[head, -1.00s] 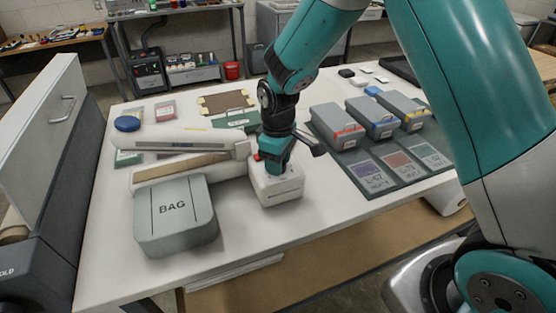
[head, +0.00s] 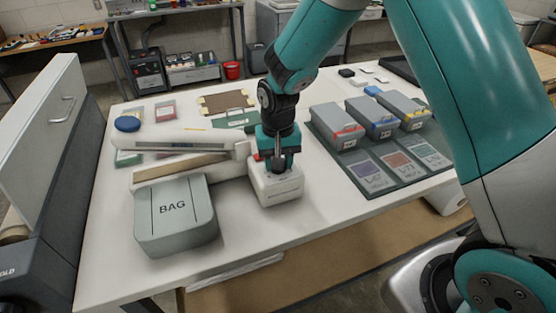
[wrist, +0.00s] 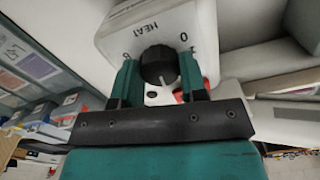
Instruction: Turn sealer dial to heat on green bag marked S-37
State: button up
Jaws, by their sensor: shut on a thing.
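The sealer (head: 262,184) is a white machine with a long pale arm (head: 185,139) across the left of the table. Its black dial (wrist: 159,62) sits on the white control box, beside the printed word HEAT, with a 0 and another mark near it. I cannot tell where the dial points. My gripper (wrist: 159,74) is shut on the dial, with one teal finger on each side. In the head view, my gripper (head: 279,166) stands over the control box and hides the dial. A green bag (head: 128,158) lies partly under the sealer arm; its marking is unreadable.
A grey-green box marked BAG (head: 178,222) stands front left, close to the sealer. A dark green flat item (head: 236,120) lies behind the sealer.

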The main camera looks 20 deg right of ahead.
jog(key=m, duration=0.5)
jog(key=shift+r+m, duration=0.1)
jog(key=shift+m, duration=0.2)
jog(key=m, duration=0.5)
jog(key=shift+m, duration=0.4)
jog(key=o, duration=0.6)
jog(key=shift+o, duration=0.2)
notch_tip(320, 180, up, 17)
jog(key=b, duration=0.2)
jog(key=shift+r, duration=0.2)
